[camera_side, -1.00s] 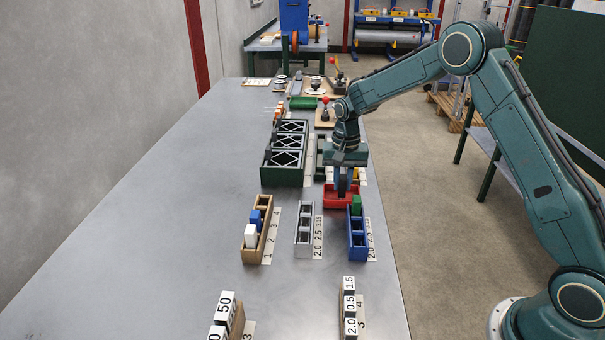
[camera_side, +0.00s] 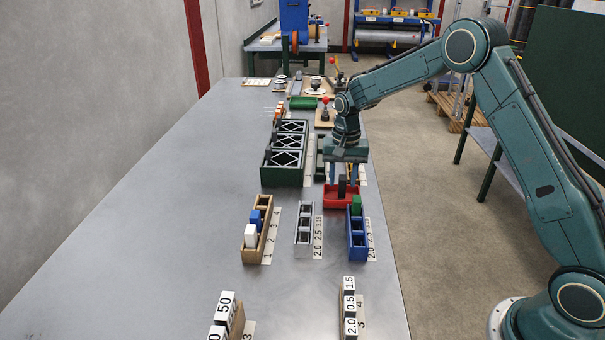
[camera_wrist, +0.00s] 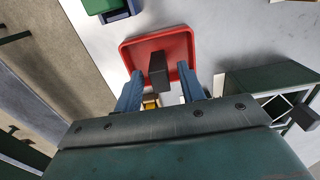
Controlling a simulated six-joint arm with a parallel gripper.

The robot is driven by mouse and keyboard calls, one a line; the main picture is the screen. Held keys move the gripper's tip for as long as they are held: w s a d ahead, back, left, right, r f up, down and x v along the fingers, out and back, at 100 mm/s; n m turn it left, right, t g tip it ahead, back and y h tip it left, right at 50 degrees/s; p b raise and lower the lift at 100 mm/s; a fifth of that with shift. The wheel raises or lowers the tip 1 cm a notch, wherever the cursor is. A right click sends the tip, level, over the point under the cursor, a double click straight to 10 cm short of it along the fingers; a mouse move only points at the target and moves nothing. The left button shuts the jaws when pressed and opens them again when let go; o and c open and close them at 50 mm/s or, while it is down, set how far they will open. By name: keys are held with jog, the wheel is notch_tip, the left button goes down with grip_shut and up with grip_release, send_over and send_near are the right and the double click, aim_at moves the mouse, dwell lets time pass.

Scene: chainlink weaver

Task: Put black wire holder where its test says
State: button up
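The black wire holder (camera_side: 342,187) stands upright in the red tray (camera_side: 341,203) near the table's right edge. In the wrist view the black holder (camera_wrist: 158,70) rises from the red tray (camera_wrist: 128,48), between the fingertips. My gripper (camera_side: 344,177) is over the tray, pointing down, with one finger on each side of the holder. In the wrist view my gripper (camera_wrist: 160,76) is open, with gaps between its blue fingers and the holder. I cannot tell what bears on the holder's lower end.
In front stand a blue rack (camera_side: 357,250) with a green block, a grey slotted rack (camera_side: 303,245) and a wooden rack (camera_side: 250,241) with blue and white blocks. A dark green compartment box (camera_side: 282,177) is left of the tray. The table's left side is clear.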

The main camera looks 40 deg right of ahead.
aim_at(343, 177)
notch_tip(343, 177, up, 11)
dwell(0.5)
dwell(0.5)
jog(key=s+a+r+n+t, duration=0.25)
jog(key=s+r, duration=0.35)
jog(key=s, duration=0.3)
jog(key=s+a+r+n+t, duration=0.1)
jog(key=s+a+r+n, duration=0.15)
jog(key=s+r, duration=0.45)
jog(key=s+a+f+n+t, duration=0.1)
jog(key=s+n, duration=0.1)
jog(key=s, duration=0.7)
jog(key=s+a+f+n+t, duration=0.1)
jog(key=s+f+n, duration=0.1)
jog(key=s, duration=0.7)
jog(key=shift+s+a+f, duration=0.25)
jog(key=shift+a+f, duration=0.05)
jog(key=shift+a, duration=0.1)
